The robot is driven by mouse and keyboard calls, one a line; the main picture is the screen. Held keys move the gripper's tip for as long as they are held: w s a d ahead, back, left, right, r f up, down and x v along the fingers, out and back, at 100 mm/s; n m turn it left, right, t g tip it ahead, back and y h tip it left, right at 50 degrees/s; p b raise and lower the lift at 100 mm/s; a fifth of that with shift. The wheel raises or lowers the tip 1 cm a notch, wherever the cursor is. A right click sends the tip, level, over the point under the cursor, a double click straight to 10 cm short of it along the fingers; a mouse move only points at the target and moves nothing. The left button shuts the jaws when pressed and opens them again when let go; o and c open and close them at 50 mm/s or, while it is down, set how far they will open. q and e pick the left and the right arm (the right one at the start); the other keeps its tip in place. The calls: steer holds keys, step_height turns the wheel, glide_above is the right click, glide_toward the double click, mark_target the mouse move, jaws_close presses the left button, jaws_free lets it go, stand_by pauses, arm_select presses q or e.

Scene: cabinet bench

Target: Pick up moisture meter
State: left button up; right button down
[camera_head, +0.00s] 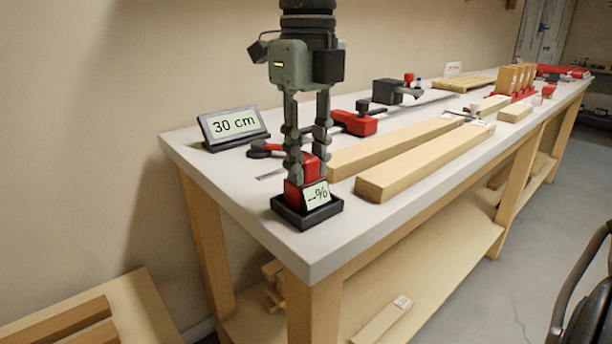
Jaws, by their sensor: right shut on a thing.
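The moisture meter (294,196) is a red device with a small pale screen reading "--%". It is upright at the near left corner of the bench, at a black square base (288,215). I cannot tell whether it touches the base or is just above it. My right gripper (307,172) points down from above and is shut on the meter, its two grey fingers on either side of the red body. The fingers hide part of the meter. My left gripper is not in view.
The white bench top (222,171) carries a "30 cm" display (233,125) at the back left. Long wooden boards (425,163) lie close to the right of the meter. A red and black clamp-like tool (357,123) lies behind.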

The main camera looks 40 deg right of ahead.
steer(key=shift+r, duration=0.1)
steer(key=shift+r, duration=0.5)
arm_select(q)
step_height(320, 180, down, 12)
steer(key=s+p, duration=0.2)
steer(key=p, duration=0.3)
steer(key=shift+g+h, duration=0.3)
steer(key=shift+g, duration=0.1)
arm_select(e)
step_height(320, 180, up, 27)
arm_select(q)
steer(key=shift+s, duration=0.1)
arm_select(e)
steer(key=shift+f, duration=0.1)
steer(key=c, duration=1.9)
jaws_free()
jaws_close()
